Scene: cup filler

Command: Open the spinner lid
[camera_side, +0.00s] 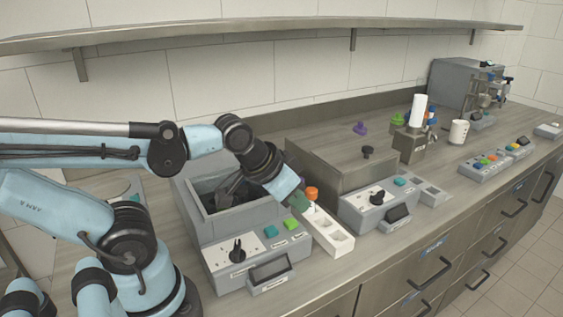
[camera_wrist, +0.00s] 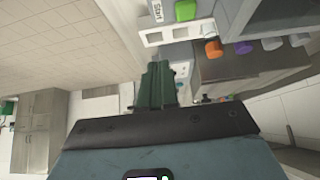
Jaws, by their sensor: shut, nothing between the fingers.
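My gripper (camera_side: 299,202) has green fingers, pressed together, above the white tray between two grey machines. The fingers also show at the centre of the wrist view (camera_wrist: 158,85), with nothing held. The left machine (camera_side: 200,232) has an open, dark well, a black knob (camera_side: 238,252) and teal and green buttons.
An orange-capped item (camera_side: 312,193) stands beside my fingers. The white tray (camera_side: 328,236) has several compartments. A shelf (camera_side: 250,32) runs above along the wall.

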